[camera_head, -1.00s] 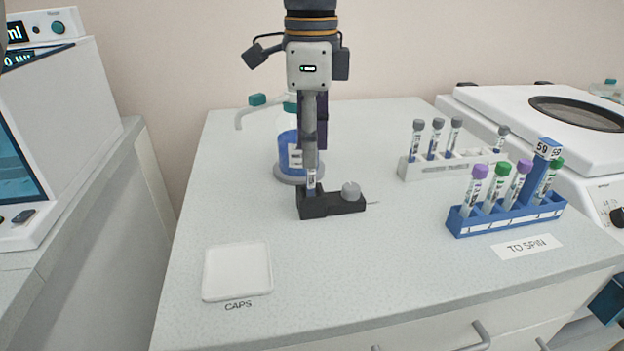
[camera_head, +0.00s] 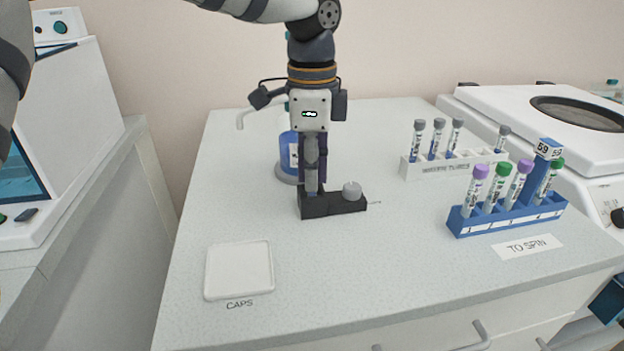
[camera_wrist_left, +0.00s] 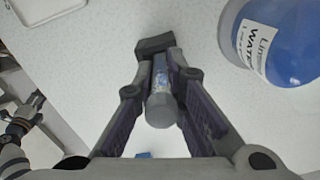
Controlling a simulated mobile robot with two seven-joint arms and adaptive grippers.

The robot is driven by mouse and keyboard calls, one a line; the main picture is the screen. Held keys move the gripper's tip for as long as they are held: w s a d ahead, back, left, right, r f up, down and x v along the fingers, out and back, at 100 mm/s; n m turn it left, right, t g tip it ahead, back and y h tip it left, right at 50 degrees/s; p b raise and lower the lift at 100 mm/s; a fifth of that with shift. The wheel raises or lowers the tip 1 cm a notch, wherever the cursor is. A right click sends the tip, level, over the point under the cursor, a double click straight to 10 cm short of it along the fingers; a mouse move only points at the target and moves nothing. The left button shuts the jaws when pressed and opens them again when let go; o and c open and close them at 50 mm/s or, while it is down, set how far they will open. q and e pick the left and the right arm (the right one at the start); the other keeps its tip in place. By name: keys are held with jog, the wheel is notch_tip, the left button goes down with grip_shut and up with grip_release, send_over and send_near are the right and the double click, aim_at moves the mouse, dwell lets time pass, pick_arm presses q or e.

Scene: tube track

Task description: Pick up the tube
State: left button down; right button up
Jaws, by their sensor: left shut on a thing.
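The tube (camera_wrist_left: 160,78) has a grey cap (camera_wrist_left: 162,109) and stands between the two fingers of my left gripper (camera_wrist_left: 160,95) in the left wrist view. In the head view the left gripper (camera_head: 312,184) points straight down at the black holder block (camera_head: 337,205) and hides most of the tube. The left gripper is shut on the tube. The tube's lower end is at the holder (camera_wrist_left: 155,44); I cannot tell how deep it sits. Part of my right arm shows at the lower left of the wrist view, its jaws unclear.
A blue wash bottle (camera_head: 287,152) stands close behind the gripper. A white rack (camera_head: 416,172) and a blue rack (camera_head: 480,227) with tubes stand to the right, near a centrifuge (camera_head: 500,105). An empty caps tray (camera_head: 212,288) lies front left. The front middle is clear.

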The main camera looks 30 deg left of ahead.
pick_arm(q)
jog(key=shift+r, duration=0.1)
jog(key=shift+r, duration=0.25)
notch_tip(320, 180, up, 3)
jog(key=shift+s+d+r, duration=0.1)
jog(key=shift+s+d, duration=0.05)
jog(key=s+d+r, duration=0.8)
jog(key=s+r, duration=0.1)
jog(key=s, duration=0.2)
